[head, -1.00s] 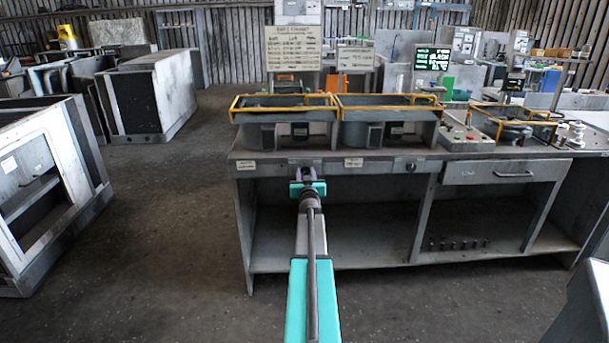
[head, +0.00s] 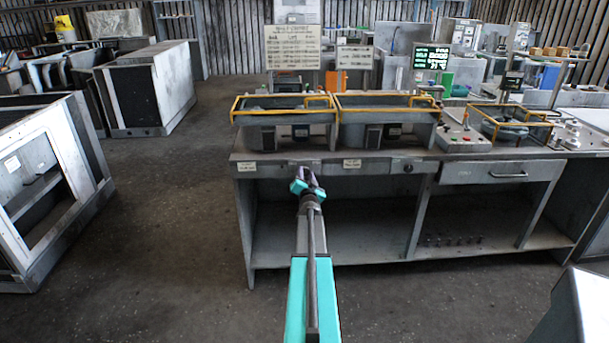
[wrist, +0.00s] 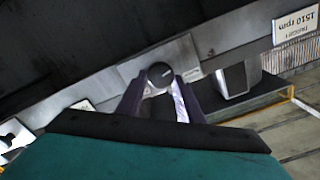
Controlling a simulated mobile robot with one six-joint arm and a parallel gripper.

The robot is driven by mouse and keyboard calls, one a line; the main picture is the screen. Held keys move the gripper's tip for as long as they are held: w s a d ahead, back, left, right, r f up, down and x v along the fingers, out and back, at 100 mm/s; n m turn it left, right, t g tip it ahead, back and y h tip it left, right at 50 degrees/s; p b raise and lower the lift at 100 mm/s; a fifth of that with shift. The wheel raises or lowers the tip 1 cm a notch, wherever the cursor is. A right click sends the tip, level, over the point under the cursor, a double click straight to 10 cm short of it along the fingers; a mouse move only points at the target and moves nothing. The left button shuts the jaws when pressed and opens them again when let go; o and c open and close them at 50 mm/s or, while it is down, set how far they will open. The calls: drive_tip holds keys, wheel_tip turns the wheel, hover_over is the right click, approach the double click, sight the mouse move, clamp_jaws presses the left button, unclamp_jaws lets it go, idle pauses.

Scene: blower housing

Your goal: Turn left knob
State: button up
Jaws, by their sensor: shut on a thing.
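The left knob (wrist: 160,74) is round and black with a pale mark on its face. It sits on the grey front panel of the bench in the wrist view. My gripper (wrist: 153,84) has one finger on each side of the knob and is shut on it. In the head view my gripper (head: 306,172) is at the bench's front edge, tilted, and hides the left knob. A second dark knob (head: 408,168) sits farther right on the same panel.
Two housings with yellow rails stand on the bench top (head: 455,154) above the panel. A drawer (head: 500,173) is at the right, with an open shelf (head: 360,240) below. White labels (head: 352,163) are on the panel.

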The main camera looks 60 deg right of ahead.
drive_tip(key=shift+s+d, duration=0.1)
idle(0.3)
drive_tip(key=o, duration=1.1)
drive_tip(key=shift+c, duration=0.2)
drive_tip(key=b+v, duration=0.2)
drive_tip(key=v, duration=1.1)
drive_tip(key=shift+s+a, duration=0.2)
drive_tip(key=shift+a, duration=0.2)
drive_tip(key=shift+w, duration=0.15)
